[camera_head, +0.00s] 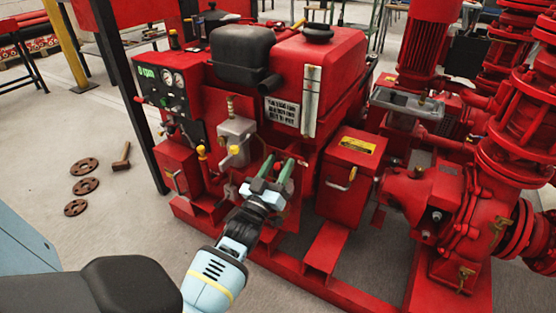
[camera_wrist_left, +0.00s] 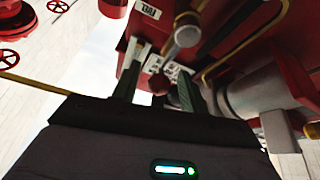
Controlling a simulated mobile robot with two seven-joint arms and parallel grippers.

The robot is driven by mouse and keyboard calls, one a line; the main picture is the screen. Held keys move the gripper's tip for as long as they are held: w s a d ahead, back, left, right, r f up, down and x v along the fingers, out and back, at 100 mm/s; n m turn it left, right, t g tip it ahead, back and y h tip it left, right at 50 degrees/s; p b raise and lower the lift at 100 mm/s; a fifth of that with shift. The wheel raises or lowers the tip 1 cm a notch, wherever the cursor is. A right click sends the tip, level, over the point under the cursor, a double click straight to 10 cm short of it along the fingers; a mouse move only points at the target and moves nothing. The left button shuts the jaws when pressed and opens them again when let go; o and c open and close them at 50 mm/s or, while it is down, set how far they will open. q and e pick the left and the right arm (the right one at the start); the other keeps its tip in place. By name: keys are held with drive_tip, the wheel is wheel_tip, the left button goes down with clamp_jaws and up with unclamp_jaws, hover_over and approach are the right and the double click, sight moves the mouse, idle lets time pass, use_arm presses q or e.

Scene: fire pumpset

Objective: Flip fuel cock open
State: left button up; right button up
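The red pumpset carries a red fuel tank (camera_head: 325,62) with a black cap. My left gripper (camera_head: 279,160) is in front of the engine side below that tank. Its two green fingers stand apart, pointing up and away. In the left wrist view the fingers (camera_wrist_left: 157,72) are also apart, with labels and dark red parts behind the gap. A round-ended metal fitting (camera_wrist_left: 187,34) shows just above the fingers there. I cannot tell surely which part is the fuel cock; it may be hidden by the fingers. My right gripper is not in view.
A gauge panel (camera_head: 163,88) and yellow-topped handles (camera_head: 235,150) are left of the gripper. A red box (camera_head: 347,180) with a handle stands to its right. Large red pump pipes (camera_head: 510,130) fill the right. Flanges (camera_head: 85,186) and a mallet (camera_head: 122,157) lie on the floor.

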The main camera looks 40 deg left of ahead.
use_arm(q)
drive_tip(key=p+v, duration=0.1)
drive_tip(key=v, duration=0.6)
drive_tip(key=shift+s+p, duration=0.3)
drive_tip(key=shift+s, duration=0.05)
drive_tip(key=shift+d, duration=0.1)
idle(0.3)
